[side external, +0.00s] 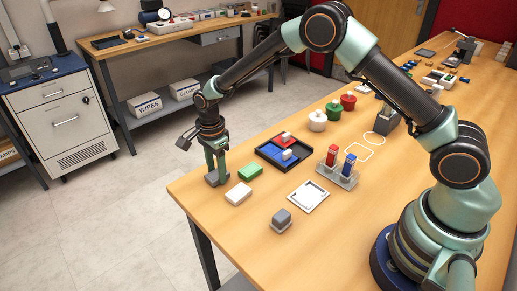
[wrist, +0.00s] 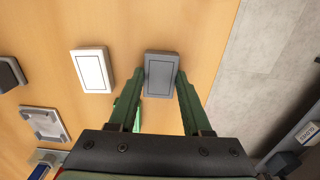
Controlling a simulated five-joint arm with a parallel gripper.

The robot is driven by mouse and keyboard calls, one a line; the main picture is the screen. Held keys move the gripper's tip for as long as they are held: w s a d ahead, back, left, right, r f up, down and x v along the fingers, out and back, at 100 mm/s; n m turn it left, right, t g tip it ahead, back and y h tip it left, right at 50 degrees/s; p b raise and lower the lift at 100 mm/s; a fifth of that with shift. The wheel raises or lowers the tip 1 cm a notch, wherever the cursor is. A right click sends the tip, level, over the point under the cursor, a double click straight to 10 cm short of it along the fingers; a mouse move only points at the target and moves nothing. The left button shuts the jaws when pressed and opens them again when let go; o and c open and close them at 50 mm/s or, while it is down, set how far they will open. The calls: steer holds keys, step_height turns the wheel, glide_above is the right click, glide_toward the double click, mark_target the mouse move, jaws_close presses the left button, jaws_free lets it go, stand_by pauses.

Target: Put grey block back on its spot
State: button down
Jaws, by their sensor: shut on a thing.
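The grey block (side external: 212,179) is between the fingers of my gripper (side external: 215,172), near the left corner of the wooden table in the side view. In the wrist view my gripper (wrist: 160,88) is shut on the sides of the grey block (wrist: 160,66), whose top face shows a thin rectangular outline. I cannot tell whether the block touches the table. A white block (side external: 238,193) lies beside it and also shows in the wrist view (wrist: 92,70). A green block (side external: 250,172) lies close by, mostly hidden behind a finger in the wrist view.
A dark tray (side external: 264,151) holds blue and red pieces. A pale square frame (side external: 308,201), another grey block (side external: 282,217) and a rack with red and blue items (side external: 337,178) stand nearby. White outlines (side external: 358,156) mark the table. The table edge and floor are close to my gripper.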

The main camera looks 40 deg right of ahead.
mark_target(217, 173)
steer(key=shift+f, duration=0.15)
steer(key=shift+c, duration=1.7)
jaws_free()
step_height(217, 173, up, 12)
steer(key=r, duration=0.1)
steer(key=s+d+r+n+t, duration=0.3)
steer(key=s+d+r+n, duration=0.45)
steer(key=r, duration=0.35)
steer(key=s+d+n+t, duration=0.2)
steer(key=s+d+n, duration=0.3)
steer(key=s+n, duration=0.5)
steer(key=shift+s+r+t, duration=0.3)
steer(key=shift+s, duration=1.2)
